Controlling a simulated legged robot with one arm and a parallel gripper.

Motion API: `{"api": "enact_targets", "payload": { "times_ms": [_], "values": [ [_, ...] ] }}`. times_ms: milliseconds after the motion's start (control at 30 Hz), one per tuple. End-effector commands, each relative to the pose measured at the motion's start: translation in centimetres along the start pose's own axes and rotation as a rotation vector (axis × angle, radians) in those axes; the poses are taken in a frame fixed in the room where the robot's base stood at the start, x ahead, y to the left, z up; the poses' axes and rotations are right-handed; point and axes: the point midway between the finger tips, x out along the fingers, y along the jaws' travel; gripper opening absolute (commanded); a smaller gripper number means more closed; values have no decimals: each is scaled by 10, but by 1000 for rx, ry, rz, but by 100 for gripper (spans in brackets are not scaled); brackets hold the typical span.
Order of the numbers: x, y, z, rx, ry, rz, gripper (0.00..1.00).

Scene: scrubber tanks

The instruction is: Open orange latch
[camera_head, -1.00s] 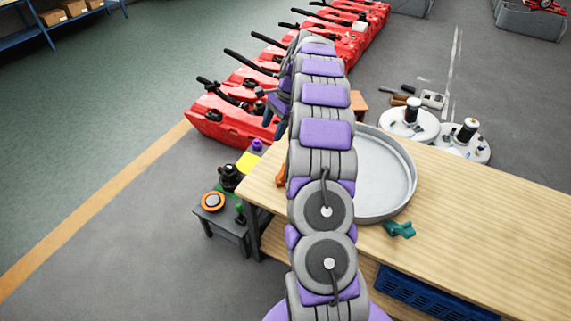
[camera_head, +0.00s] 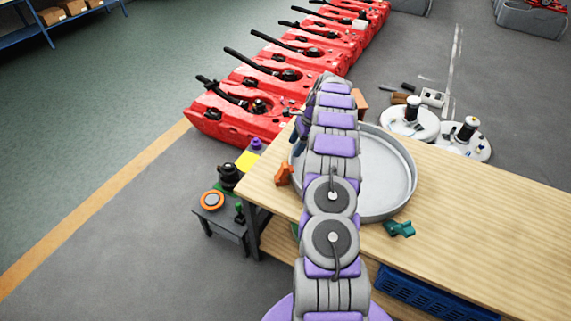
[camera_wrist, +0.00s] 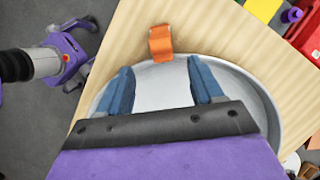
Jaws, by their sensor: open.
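The orange latch (camera_head: 284,174) sits at the left edge of the round grey tray (camera_head: 398,203) on the wooden table. In the wrist view the orange latch (camera_wrist: 161,44) stands at the tray's rim, just ahead of and between my fingertips. My gripper (camera_wrist: 163,75) is open, with its two blue fingers apart over the tray (camera_wrist: 272,115) and nothing between them. The fingers are short of the latch and do not touch it. In the head view my arm hides part of the tray, and the gripper is mostly hidden behind the arm.
A teal latch (camera_head: 400,229) is at the tray's near right edge. The wooden table (camera_head: 480,215) is clear to the right. A small dark stand (camera_head: 222,222) with knobs is left of the table. Red tanks (camera_head: 235,120) stand behind, and a blue crate (camera_head: 430,299) is below.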

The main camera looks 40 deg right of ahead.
Motion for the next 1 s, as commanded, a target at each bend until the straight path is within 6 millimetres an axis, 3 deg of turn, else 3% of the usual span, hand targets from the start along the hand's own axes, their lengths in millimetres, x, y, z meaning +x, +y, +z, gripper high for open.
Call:
{"api": "enact_targets", "payload": {
  "times_ms": [200, 500, 700, 1000],
  "values": [
    [45, 2, 0, 1, 0, 3, 66],
    [91, 3, 4, 1, 5, -2, 66],
    [103, 1, 0, 1, 1, -1, 66],
    [103, 1, 1, 0, 1, -2, 64]
  ]
}}
